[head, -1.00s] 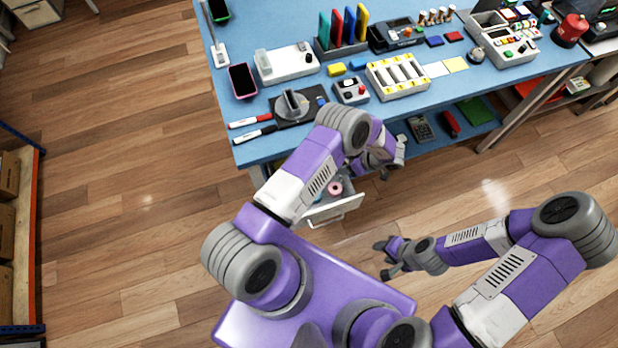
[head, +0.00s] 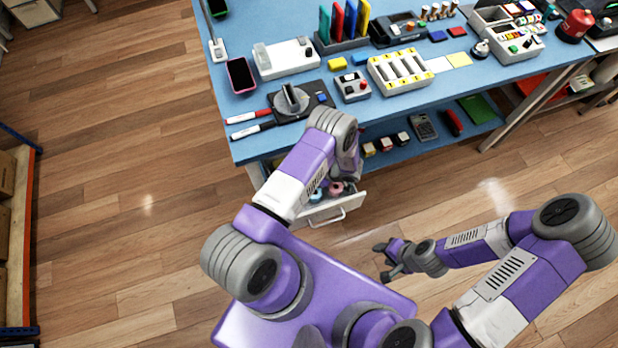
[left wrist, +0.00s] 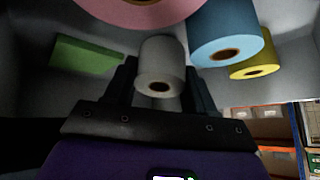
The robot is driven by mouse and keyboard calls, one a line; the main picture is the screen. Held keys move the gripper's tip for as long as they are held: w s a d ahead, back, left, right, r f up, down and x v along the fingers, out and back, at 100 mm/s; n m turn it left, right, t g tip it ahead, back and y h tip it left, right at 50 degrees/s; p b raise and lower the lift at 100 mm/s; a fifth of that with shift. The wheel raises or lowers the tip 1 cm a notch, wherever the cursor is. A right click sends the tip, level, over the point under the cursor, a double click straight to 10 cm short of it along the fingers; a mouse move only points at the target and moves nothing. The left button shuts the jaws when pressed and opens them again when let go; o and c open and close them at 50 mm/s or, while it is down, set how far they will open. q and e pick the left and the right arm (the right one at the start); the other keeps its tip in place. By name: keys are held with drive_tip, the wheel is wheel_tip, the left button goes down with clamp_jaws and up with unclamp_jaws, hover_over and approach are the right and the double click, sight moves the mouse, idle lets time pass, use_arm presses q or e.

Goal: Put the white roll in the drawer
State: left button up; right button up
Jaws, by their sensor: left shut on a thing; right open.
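The white roll (left wrist: 160,66) sits between the two fingers of my left gripper (left wrist: 160,82) in the left wrist view, and the gripper is shut on it. Around it are pale grey walls like the inside of the drawer; I cannot tell whether the roll touches the bottom. The open drawer (head: 334,210) shows in the head view below the bench's front edge, partly covered by my left arm. My left gripper is hidden there. My right gripper (head: 384,262) is open and empty, over the floor right of the drawer.
A pink roll (left wrist: 135,10), a blue roll (left wrist: 226,40), a yellow roll (left wrist: 252,66) and a green block (left wrist: 85,55) lie close around the held roll. The blue bench (head: 300,131) stands above the drawer, crowded with devices. Floor to the right is clear.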

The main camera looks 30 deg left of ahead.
use_arm(q)
drive_tip(key=shift+a+r+t+h, duration=0.2)
drive_tip(key=shift+a+t+h, duration=0.1)
drive_tip(key=shift+h, duration=0.2)
drive_tip(key=shift+s+a+t+h, duration=0.3)
drive_tip(key=shift+t+h, duration=0.2)
drive_tip(key=shift+h, duration=0.4)
drive_tip(key=shift+d+f+b, duration=0.1)
drive_tip(key=shift+f+b, duration=0.55)
drive_tip(key=shift+f, duration=0.2)
drive_tip(key=o, duration=1)
drive_tip(key=shift+o, duration=0.2)
